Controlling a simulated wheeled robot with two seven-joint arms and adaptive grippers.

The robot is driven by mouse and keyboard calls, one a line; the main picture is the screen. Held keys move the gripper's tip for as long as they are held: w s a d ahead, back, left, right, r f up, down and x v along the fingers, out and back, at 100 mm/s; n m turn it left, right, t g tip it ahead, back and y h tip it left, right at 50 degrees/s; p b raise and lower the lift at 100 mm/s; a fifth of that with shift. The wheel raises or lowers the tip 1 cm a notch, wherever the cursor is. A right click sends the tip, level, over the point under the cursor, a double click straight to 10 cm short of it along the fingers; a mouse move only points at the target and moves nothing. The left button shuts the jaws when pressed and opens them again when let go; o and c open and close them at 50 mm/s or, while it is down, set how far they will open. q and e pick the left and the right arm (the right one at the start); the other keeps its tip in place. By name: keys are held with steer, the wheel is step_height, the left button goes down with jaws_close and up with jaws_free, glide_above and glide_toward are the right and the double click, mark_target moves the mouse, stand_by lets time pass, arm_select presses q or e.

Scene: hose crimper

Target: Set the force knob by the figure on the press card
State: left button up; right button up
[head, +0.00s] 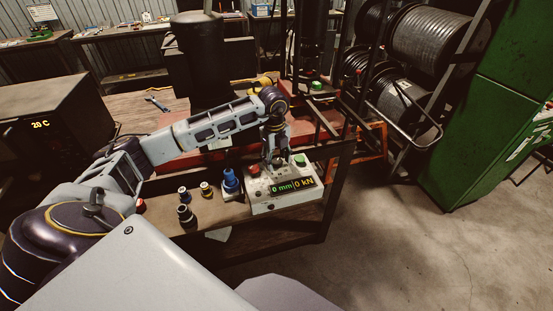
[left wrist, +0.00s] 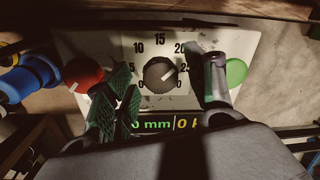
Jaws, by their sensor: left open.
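The control box (head: 262,207) stands on the bench's front edge; its display (head: 292,186) reads "0 mm|0 kN". My left gripper (head: 276,163) points down over it. In the left wrist view, the black force knob (left wrist: 158,74) sits on a white dial with figures including 10, 15 and 20. Its white mark points up and right, towards the 20–25 side. My left gripper (left wrist: 165,92) is open, one finger on each side of the knob; contact cannot be told. A red button (left wrist: 82,73) and a green button (left wrist: 236,72) flank the dial. I cannot identify a readable press card. My right gripper is not in view.
A blue fitting (head: 230,182) and several smaller fittings (head: 186,215) stand left of the box. A dark box showing "20 C" (head: 40,125) is at the left. Hose reels (head: 425,40) and a green cabinet (head: 480,130) are at the right, with clear floor in front.

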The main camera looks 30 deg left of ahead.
mark_target(275, 161)
arm_select(q)
step_height(275, 161, up, 12)
steer(key=shift+s, duration=0.3)
stand_by(0.6)
steer(key=shift+a, duration=0.1)
stand_by(0.5)
